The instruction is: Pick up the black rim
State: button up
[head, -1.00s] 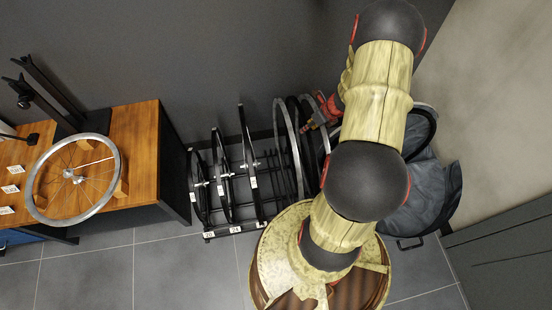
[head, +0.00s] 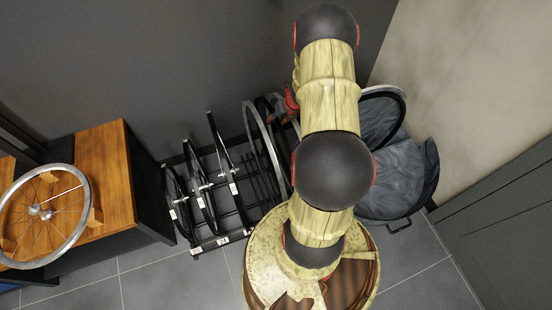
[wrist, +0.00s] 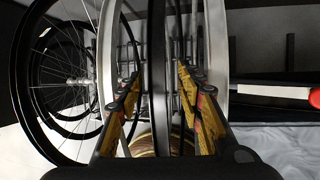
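In the wrist view a black rim (wrist: 157,60) stands edge-on between the two fingers of my gripper (wrist: 159,82). The fingers are spread, with a gap visible on each side of it. In the head view my gripper (head: 289,104) is at the right end of the wheel rack, by the upright rims, and largely hidden by my arm. A dark rim (head: 262,108) shows there behind a silver rim (head: 252,118). I cannot tell whether it is the one between my fingers.
Silver rims stand close on the left (wrist: 108,50) and right (wrist: 218,45) of my fingers. Spoked wheels (head: 205,195) fill the rack's left part. A wooden bench (head: 105,165) with a silver wheel (head: 45,215) is left. A dark bin (head: 395,190) stands right.

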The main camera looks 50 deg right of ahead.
jog(key=shift+x, duration=1.05)
jog(key=shift+c, duration=0.4)
grip_shut()
jog(key=shift+r, duration=0.1)
